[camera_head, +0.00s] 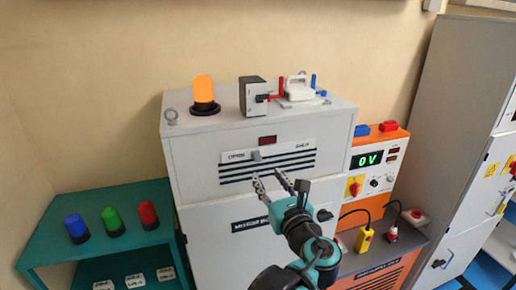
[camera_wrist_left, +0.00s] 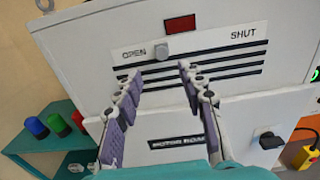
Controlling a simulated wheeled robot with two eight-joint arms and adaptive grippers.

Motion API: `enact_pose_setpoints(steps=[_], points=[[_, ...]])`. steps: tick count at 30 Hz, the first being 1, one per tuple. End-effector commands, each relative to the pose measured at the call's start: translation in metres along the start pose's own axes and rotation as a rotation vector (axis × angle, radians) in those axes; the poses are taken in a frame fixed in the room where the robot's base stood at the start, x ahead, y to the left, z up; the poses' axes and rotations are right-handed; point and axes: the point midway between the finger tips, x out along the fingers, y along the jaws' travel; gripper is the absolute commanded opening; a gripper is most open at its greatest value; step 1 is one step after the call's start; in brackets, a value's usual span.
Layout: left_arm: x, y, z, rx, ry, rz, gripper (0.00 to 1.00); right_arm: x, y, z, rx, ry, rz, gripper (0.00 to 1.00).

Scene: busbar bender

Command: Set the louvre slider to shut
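The louvre slider's grey knob (camera_head: 256,156) sits on a pale strip (camera_head: 282,150) on the white cabinet's upper front, next to the word OPEN and well left of SHUT. In the left wrist view the knob (camera_wrist_left: 161,50) shows unobstructed, right beside OPEN. My left gripper (camera_head: 267,175) is open and empty, its two fingers apart, just below the strip in front of the dark louvre slots. In the left wrist view the fingertips of this gripper (camera_wrist_left: 159,72) spread to either side below the knob, apparently not touching it. My right gripper is not in view.
An orange lamp (camera_head: 204,92) and a switch box (camera_head: 254,97) stand on the cabinet (camera_head: 185,160). A teal shelf (camera_head: 45,235) with coloured lamps is at left. An orange power unit (camera_head: 391,142) and a grey cabinet (camera_head: 445,110) are at right. Space around the knob is clear.

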Motion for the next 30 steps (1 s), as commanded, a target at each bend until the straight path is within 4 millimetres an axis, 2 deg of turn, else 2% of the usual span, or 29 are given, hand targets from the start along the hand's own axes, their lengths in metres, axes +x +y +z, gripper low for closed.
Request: enact_pose_setpoints(steps=[1,5,15,20,27,29,30], points=[[0.001,-0.004,0.005,0.016,-0.011,-0.004,0.40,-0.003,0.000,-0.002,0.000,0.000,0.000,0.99],[0.013,-0.004,0.005,0.026,-0.015,-0.003,0.40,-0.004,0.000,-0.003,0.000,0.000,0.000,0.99],[0.066,-0.004,0.006,0.022,-0.014,-0.002,0.40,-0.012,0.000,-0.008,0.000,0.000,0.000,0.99],[0.076,-0.004,0.005,0.022,-0.013,-0.004,0.40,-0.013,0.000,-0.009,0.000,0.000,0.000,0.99],[0.077,-0.004,0.005,0.021,-0.013,-0.004,0.40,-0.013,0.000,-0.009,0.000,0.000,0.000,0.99],[0.077,-0.004,0.005,0.021,-0.013,-0.004,0.27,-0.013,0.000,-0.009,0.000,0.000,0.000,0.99],[0.077,-0.004,0.005,0.021,-0.013,-0.004,0.16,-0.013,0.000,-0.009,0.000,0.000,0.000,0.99]])
